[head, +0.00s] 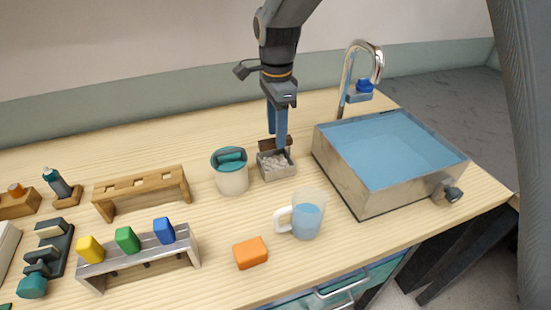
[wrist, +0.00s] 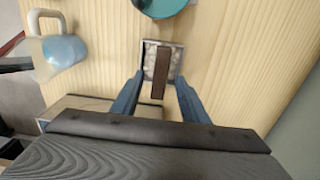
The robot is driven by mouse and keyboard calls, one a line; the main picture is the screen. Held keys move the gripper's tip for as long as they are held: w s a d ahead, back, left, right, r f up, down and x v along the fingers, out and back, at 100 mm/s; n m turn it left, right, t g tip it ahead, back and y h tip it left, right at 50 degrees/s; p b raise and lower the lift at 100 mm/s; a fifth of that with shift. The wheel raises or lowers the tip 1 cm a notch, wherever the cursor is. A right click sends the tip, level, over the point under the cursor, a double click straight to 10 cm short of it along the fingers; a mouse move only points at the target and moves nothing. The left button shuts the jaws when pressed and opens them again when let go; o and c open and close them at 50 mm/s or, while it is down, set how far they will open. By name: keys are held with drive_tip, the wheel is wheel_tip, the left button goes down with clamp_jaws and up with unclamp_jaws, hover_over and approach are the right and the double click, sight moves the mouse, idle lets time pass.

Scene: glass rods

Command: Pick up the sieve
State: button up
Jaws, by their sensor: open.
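The sieve (head: 277,170) is a small square grey metal box with a dark brown handle bar and pale lumps inside. It sits on the wooden counter, left of the sink. My gripper (head: 277,142) is open and points down over its handle. The wrist view also shows the sieve (wrist: 149,66), with the brown handle lying between the two blue fingers of my gripper (wrist: 160,80). I see a gap on each side of the handle. The right finger partly hides the handle in the head view.
A white pot with a teal top (head: 232,179) stands close left of the sieve. A glass mug of blue liquid (head: 308,221) and an orange block (head: 250,253) are nearer the front. The water-filled sink (head: 350,190) is at the right. Wooden and metal racks stand left.

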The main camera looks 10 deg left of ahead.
drive_tip(key=p, duration=0.2)
hover_over(275, 168)
wheel_tip(275, 168, down, 7)
drive_tip(key=shift+f, duration=0.1)
drive_tip(key=shift+c, duration=0.5)
clamp_jaws()
